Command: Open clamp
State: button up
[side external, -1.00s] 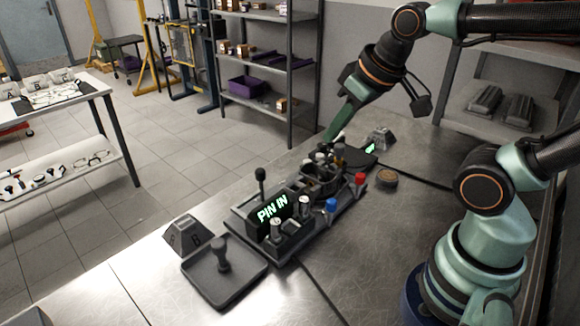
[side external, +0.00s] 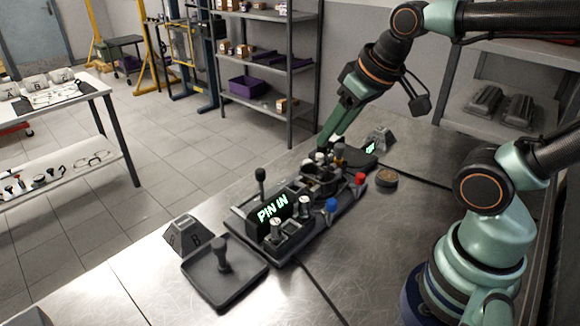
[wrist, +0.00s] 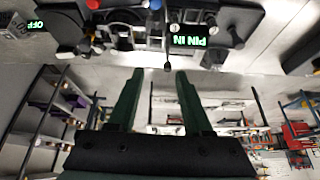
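The dark fixture (side external: 290,238) on the metal bench carries a display reading "PIN IN" (side external: 273,209), a black-knobbed lever (side external: 260,176), a blue knob (side external: 331,205) and a red knob (side external: 360,179). A dark round housing (side external: 322,182) sits towards its far end. I cannot tell for sure which part is the clamp. My gripper (side external: 326,138) points down just above the far end of the fixture, near the housing. In the wrist view my gripper (wrist: 158,72) has its two fingers apart with nothing between them. The fixture (wrist: 130,18) runs along the top there.
A tray with an upright handle (side external: 222,268) and a wedge block marked B (side external: 188,236) stand at the near end. A small lit display (side external: 371,148) and another wedge block (side external: 380,136) are at the far end.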

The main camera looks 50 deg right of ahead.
jog(key=w+d+f+m+g, duration=0.1)
jog(key=d+f+m+g, duration=0.15)
jog(key=d+m, duration=0.6)
jog(key=m+g, duration=0.3)
jog(key=m, duration=0.9)
send_over(361, 174)
notch_tip(361, 174, down, 3)
jog(key=shift+n, duration=0.35)
notch_tip(361, 174, down, 11)
jog(key=shift+a+f, duration=0.1)
grip_shut()
